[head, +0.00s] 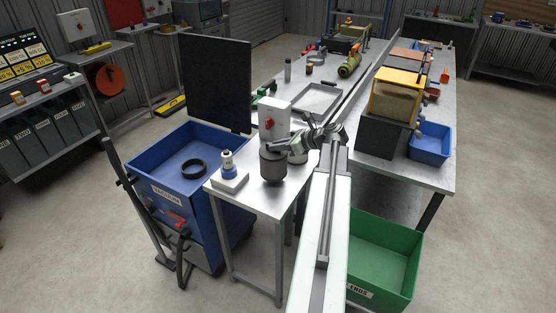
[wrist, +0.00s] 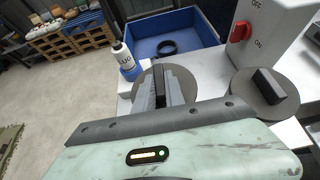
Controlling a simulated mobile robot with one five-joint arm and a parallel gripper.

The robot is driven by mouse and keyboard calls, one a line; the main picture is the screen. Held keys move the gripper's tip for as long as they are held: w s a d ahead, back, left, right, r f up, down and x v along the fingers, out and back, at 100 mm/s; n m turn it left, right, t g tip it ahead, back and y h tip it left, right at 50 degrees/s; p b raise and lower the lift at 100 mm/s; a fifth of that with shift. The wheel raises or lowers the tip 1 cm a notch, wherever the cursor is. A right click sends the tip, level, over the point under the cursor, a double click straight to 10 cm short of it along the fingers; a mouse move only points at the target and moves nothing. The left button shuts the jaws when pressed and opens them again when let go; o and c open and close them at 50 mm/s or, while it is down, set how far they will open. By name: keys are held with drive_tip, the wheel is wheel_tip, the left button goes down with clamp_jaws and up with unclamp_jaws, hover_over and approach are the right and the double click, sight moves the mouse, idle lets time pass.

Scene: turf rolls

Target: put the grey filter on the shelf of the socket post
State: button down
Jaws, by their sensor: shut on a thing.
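My gripper (head: 271,148) is shut on the black grip bar on top of a round grey filter (head: 272,168). The filter hangs upright below it, over the near end of the metal bench; I cannot tell whether it touches the top. In the wrist view the gripper (wrist: 162,90) covers the middle of this filter's disc (wrist: 144,82). A second grey round piece (wrist: 262,92) with a black bar stands to its right. The white socket post (head: 273,118) with a red switch is just behind; it also shows in the wrist view (wrist: 278,30). I cannot make out its shelf.
A small bottle (head: 228,163) stands on a white block (head: 230,181) left of the filter. The blue vacuum cart (head: 168,170), with a black ring (head: 194,168) inside, adjoins the bench's left. A grey tray (head: 318,99) lies farther back. A green bin (head: 385,250) is at right.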

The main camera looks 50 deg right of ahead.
sight(284, 156)
drive_tip(key=shift+s+a, duration=0.2)
drive_tip(key=shift+s, duration=0.4)
drive_tip(key=f+b, duration=0.4)
drive_tip(key=shift+s+a, duration=0.1)
drive_tip(key=shift+s, duration=0.2)
drive_tip(key=shift+r, duration=0.2)
drive_tip(key=shift+f, duration=0.15)
drive_tip(key=c, duration=1.4)
unclamp_jaws()
